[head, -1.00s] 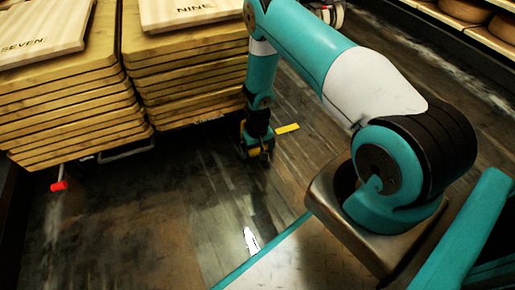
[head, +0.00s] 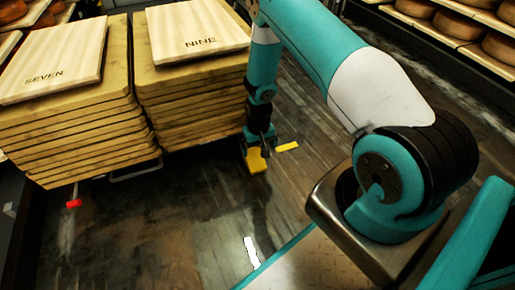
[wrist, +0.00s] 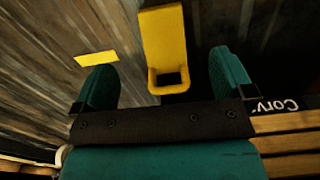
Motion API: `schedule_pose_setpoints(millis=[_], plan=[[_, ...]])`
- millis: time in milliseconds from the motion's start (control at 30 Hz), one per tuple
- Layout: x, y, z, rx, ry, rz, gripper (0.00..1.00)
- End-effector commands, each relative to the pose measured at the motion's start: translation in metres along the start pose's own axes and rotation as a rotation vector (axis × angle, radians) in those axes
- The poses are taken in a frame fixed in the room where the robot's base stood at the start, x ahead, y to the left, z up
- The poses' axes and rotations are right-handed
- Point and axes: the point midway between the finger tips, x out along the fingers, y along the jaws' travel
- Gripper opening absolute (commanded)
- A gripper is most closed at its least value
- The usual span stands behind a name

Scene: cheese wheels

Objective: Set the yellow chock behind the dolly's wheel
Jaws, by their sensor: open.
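The yellow chock (head: 255,160) stands on the dark plank floor beside the front right corner of the right-hand board stack. In the wrist view the chock (wrist: 164,32) has a wedge-like body and a square loop handle facing me. My gripper (head: 262,147) hangs just above and behind it in the head view. In the wrist view my gripper (wrist: 163,78) is open, with one finger on each side of the chock's loop and a gap to both. The dolly's wheel is not clearly visible; the stack and shadow hide it.
Two stacks of boards, with lids marked SEVEN (head: 52,62) and NINE (head: 196,32), stand at left. A red-tipped lever (head: 73,203) sticks out below. A yellow strip (head: 287,147) lies right of the chock. Cheese shelves (head: 470,30) line the right; floor in front is clear.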

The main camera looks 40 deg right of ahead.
Motion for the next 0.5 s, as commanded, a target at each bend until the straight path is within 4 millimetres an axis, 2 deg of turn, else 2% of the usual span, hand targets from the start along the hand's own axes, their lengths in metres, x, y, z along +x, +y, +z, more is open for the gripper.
schedule_pose_setpoints(millis=[67, 167, 267, 333, 400, 467, 500], plan=[[-0.014, -0.005, -0.003, -0.010, 0.005, -0.007, 1.00], [-0.050, -0.025, -0.008, -0.048, 0.017, -0.036, 1.00], [-0.111, -0.058, -0.007, -0.118, 0.032, -0.085, 1.00], [-0.160, -0.084, 0.004, -0.184, 0.039, -0.127, 1.00], [-0.207, -0.108, 0.022, -0.257, 0.042, -0.168, 1.00], [-0.245, -0.126, 0.043, -0.321, 0.046, -0.200, 1.00], [-0.269, -0.136, 0.060, -0.367, 0.048, -0.222, 1.00]])
